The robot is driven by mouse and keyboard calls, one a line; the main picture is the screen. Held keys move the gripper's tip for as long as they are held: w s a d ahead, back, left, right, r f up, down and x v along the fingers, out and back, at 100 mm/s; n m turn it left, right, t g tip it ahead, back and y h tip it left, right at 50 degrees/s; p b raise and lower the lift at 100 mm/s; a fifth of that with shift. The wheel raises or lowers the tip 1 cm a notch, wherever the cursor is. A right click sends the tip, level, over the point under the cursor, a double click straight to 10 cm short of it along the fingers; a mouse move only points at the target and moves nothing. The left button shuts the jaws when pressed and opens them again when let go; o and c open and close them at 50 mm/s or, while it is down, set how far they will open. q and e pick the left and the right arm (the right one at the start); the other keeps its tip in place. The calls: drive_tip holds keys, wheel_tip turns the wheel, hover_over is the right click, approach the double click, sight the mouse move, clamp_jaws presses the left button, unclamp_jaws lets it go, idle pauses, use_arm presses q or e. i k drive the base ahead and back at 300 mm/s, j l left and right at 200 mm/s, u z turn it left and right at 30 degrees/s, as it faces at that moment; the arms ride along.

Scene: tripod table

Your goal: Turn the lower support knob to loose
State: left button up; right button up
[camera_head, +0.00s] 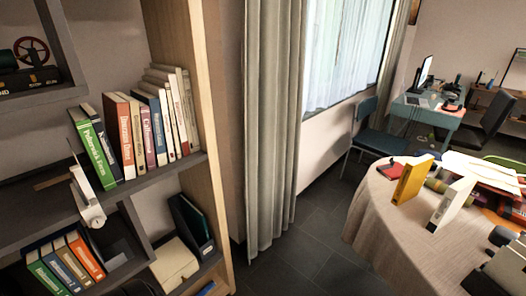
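I cannot make out a support knob or a tripod in this view. A white object with a rounded lower end (87,200) shows at the left, in front of the bookshelf. A thin dark piece shows at its top. I cannot tell what it is or whether it rests on the shelf. At the lower right, a white and dark object (508,266) is on the cloth-covered table (385,240), cut off by the picture edge.
A bookshelf (208,110) with several books fills the left side. A grey curtain (270,130) hangs beside a window. The round table on the right bears a yellow book (412,180) and other books. A blue chair (368,135) and a desk (430,112) stand behind. Dark tiled floor (310,250) between is clear.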

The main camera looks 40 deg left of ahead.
sight(98, 222)
drive_tip(key=u, duration=2.7)
